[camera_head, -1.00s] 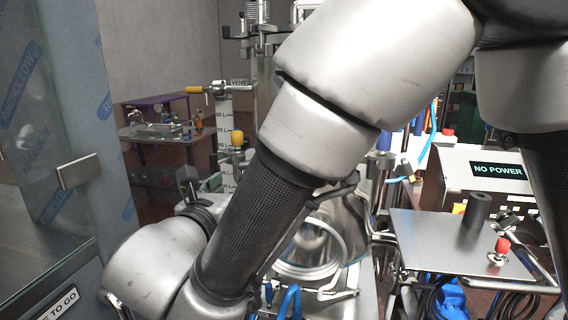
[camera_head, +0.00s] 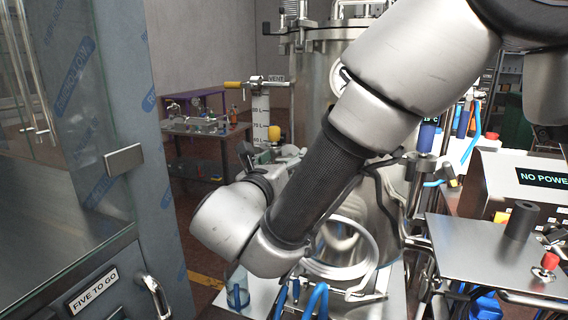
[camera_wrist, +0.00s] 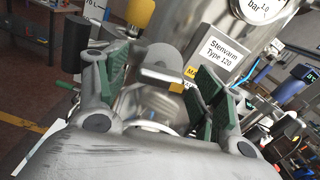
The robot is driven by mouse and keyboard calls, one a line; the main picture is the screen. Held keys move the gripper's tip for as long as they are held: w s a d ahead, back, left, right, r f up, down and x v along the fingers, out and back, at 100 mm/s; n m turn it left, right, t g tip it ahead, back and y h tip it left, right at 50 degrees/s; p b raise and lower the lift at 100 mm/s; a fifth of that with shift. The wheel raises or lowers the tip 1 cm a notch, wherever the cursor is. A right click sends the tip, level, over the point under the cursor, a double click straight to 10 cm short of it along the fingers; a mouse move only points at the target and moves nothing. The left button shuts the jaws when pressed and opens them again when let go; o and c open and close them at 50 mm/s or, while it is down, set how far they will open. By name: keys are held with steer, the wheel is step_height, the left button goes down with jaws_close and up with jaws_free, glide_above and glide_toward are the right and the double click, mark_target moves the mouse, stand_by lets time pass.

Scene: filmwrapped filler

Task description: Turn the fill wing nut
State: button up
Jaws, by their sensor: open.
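My gripper (camera_wrist: 168,66) is open in the wrist view, its green-padded fingers spread left and right. A grey, rounded metal piece (camera_wrist: 162,58) stands between the fingers, with a shiny round metal part (camera_wrist: 150,104) below it. I cannot tell for certain whether this is the fill wing nut. No contact with the pads is visible. In the head view my gripper (camera_head: 256,156) shows only in part behind my wrist.
A yellow knob (camera_head: 274,133) stands near my gripper, below the yellow-handled vent valve (camera_head: 235,85). A glass-doored cabinet (camera_head: 122,160) is close at left. A metal shelf (camera_head: 480,250) with a red knob (camera_head: 549,261) is at right. Blue hoses (camera_head: 318,298) lie below my arm.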

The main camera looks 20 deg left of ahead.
steer(key=c, duration=1)
steer(key=shift+m, duration=0.4)
steer(key=m, duration=1.3)
steer(key=o, duration=1)
